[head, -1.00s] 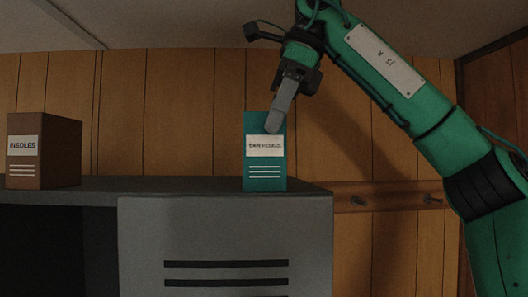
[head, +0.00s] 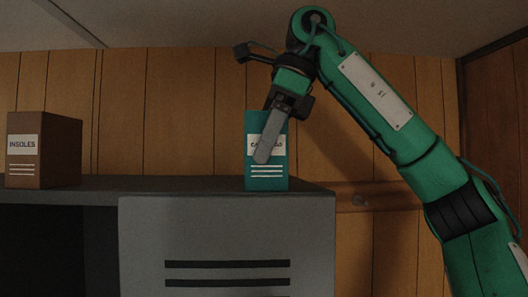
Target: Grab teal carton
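The teal carton (head: 268,178) stands upright on top of the grey locker (head: 225,228), near its right end. It has a white label and white lines on its front. My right gripper (head: 265,150) reaches down from the upper right and overlaps the carton's front, covering part of the label. One grey finger shows clearly in front of the carton. The other finger is mostly hidden, so I cannot tell how wide the gripper is or whether it touches the carton. My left gripper is not in view.
A brown carton labelled INSOLES (head: 58,150) stands on the locker top at the left. The locker top between the two cartons is clear. A wood-panelled wall is close behind, with a peg rail (head: 380,195) right of the locker.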

